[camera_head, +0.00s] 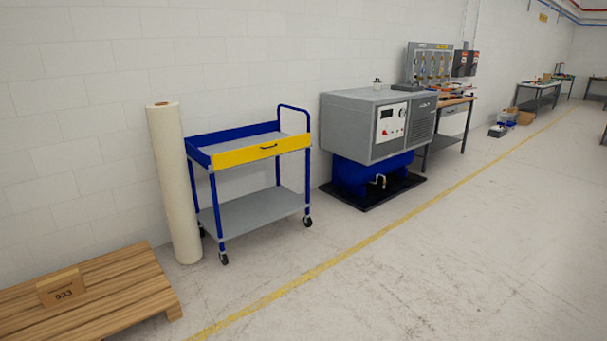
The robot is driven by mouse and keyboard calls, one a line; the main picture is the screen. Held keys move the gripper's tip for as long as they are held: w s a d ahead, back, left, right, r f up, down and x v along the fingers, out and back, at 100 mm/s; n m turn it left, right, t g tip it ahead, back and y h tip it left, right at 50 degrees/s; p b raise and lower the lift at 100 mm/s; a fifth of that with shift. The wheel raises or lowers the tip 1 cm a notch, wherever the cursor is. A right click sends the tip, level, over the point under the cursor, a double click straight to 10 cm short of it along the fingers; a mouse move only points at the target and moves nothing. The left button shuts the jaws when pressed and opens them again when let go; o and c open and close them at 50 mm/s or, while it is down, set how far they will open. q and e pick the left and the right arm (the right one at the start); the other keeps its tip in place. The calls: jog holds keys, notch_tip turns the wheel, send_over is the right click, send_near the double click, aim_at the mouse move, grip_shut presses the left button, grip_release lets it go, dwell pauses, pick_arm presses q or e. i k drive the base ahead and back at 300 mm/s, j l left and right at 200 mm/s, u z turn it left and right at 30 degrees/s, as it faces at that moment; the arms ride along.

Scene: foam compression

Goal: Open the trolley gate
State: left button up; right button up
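The trolley (252,213) is a blue-framed cart with two grey shelves and black castor wheels, standing against the white wall left of centre. Its gate (262,151) is the yellow front panel of the upper tray, with a dark handle (269,146) near its middle. The gate stands upright and looks closed. A blue push bar (293,108) rises at the trolley's right end. The upper tray looks empty as far as I can see, and the lower shelf is bare. Neither of my grippers is in view.
A tall cream roll (174,185) stands close at the trolley's left. A grey machine on a blue tank (375,130) stands to the right. The floor in front is clear, crossed by a yellow line.

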aim_at(231, 158)
jog(key=i, duration=2.75)
